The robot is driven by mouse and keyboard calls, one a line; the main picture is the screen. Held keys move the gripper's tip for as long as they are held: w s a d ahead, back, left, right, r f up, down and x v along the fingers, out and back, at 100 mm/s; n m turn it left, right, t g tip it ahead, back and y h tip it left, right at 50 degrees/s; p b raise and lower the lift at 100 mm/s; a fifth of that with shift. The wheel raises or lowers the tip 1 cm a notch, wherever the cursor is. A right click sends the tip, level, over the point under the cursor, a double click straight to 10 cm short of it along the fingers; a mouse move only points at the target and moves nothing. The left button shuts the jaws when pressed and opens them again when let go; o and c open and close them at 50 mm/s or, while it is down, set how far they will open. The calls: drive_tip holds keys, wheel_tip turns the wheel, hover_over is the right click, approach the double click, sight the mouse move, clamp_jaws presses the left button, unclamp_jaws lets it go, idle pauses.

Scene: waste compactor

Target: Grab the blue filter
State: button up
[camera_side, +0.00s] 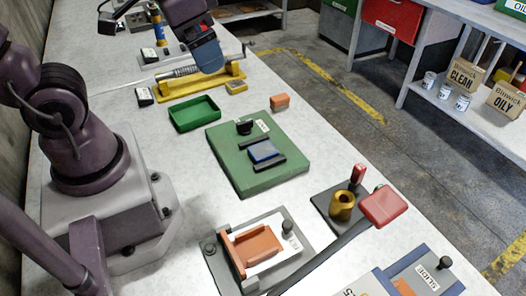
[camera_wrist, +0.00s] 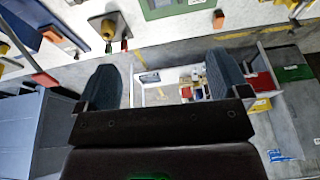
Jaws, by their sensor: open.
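A small blue block (camera_side: 263,151), which looks like the blue filter, lies between dark strips on the green plate (camera_side: 240,176) in the middle of the bench. My gripper (camera_side: 208,56) is up at the far end of the bench, above the yellow fixture and well apart from the block. In the wrist view my gripper (camera_wrist: 165,82) is open, its two blue-grey fingers wide apart with nothing held between them. The green plate's edge shows at the top of the wrist view (camera_wrist: 165,10); I cannot make out the blue block there.
A green tray (camera_side: 195,114) and an orange block (camera_side: 280,101) lie beside the plate. A yellow fixture (camera_side: 200,84) with a spring stands behind. A long lever with a red handle (camera_side: 384,207) rises in front, near a brass cylinder (camera_side: 342,205).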

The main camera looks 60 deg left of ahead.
drive_tip(key=w+f+m+g, duration=0.3)
drive_tip(key=w+f+m, duration=0.15)
drive_tip(key=f, duration=0.25)
drive_tip(key=m+y, duration=0.1)
drive_tip(key=m, duration=1.2)
approach(263, 149)
drive_tip(key=f, duration=0.3)
drive_tip(key=shift+w+d+f, duration=0.1)
drive_tip(key=shift+w+f, duration=0.15)
drive_tip(key=shift+w, duration=0.1)
drive_tip(key=shift+s+a+f, duration=0.1)
drive_tip(key=shift+a+f, duration=0.1)
drive_tip(key=shift+f, duration=0.75)
drive_tip(key=shift+s+a+f, duration=0.1)
drive_tip(key=shift+a+f, duration=0.1)
drive_tip(key=shift+f, duration=0.8)
drive_tip(key=shift+s+a+f, duration=0.1)
drive_tip(key=shift+a+f, duration=0.1)
drive_tip(key=shift+f, duration=0.75)
drive_tip(key=shift+c, duration=0.4)
drive_tip(key=c, duration=0.9)
